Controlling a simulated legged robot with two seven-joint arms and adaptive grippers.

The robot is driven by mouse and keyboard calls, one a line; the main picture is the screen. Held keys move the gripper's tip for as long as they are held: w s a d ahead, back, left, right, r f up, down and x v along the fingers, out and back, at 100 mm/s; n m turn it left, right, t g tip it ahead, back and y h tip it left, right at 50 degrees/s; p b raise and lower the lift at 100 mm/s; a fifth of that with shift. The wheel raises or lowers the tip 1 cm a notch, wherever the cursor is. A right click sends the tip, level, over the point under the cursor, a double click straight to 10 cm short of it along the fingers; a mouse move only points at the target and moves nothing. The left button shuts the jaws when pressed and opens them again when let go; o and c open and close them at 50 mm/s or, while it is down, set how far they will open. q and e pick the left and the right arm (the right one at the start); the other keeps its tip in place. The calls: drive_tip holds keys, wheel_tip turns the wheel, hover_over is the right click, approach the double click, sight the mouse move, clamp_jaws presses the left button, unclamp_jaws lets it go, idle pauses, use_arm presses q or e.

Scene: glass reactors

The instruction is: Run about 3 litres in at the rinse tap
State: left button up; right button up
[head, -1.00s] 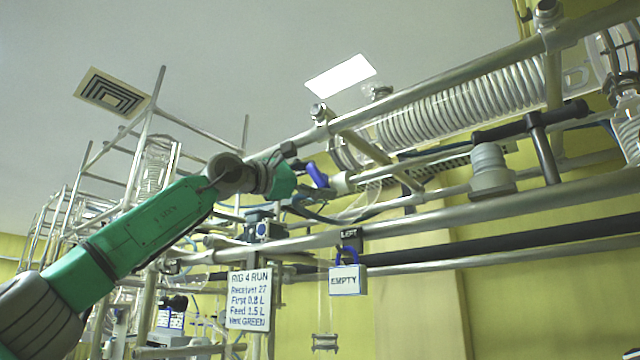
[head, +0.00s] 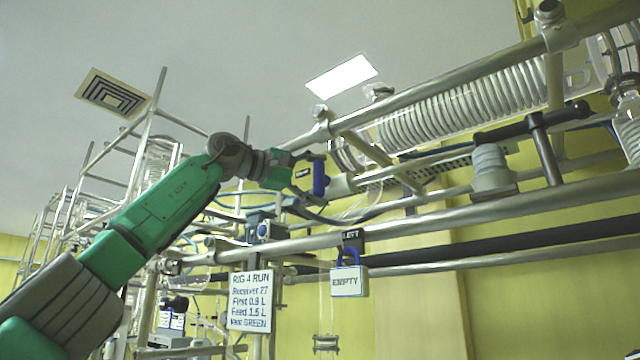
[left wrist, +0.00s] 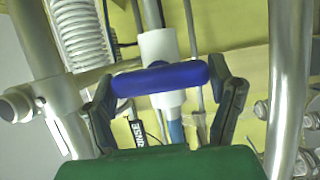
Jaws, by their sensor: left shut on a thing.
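The rinse tap has a blue bar handle (head: 319,178) that stands nearly upright in the head view, beside a pale valve body (head: 341,185). In the left wrist view the blue handle (left wrist: 160,79) lies crosswise in front of the white tap body (left wrist: 158,48). A black label reading RINSE (left wrist: 131,133) hangs just below it, partly hidden. My left gripper (head: 308,172) is shut on the blue handle, one finger at each end. A blue hose end (left wrist: 176,131) shows under the tap. My right gripper is out of view.
A sign headed RIG 4 RUN (head: 249,302) and a blue padlock with an EMPTY tag (head: 348,281) hang from the rail below. Metal rails (head: 450,219) and a coiled glass condenser (head: 465,105) lie close right of the tap.

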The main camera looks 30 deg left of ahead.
use_arm(q)
drive_tip(key=shift+w+d+f, duration=0.1)
drive_tip(key=shift+d+f, duration=0.05)
drive_tip(key=shift+f, duration=0.15)
drive_tip(key=o, duration=1.1)
drive_tip(key=shift+c, duration=0.2)
drive_tip(key=shift+r, duration=0.15)
drive_tip(key=shift+s+a, duration=0.25)
drive_tip(key=shift+s, duration=0.35)
drive_tip(key=v, duration=1)
drive_tip(key=shift+s+a, duration=0.3)
drive_tip(key=shift+d, duration=0.3)
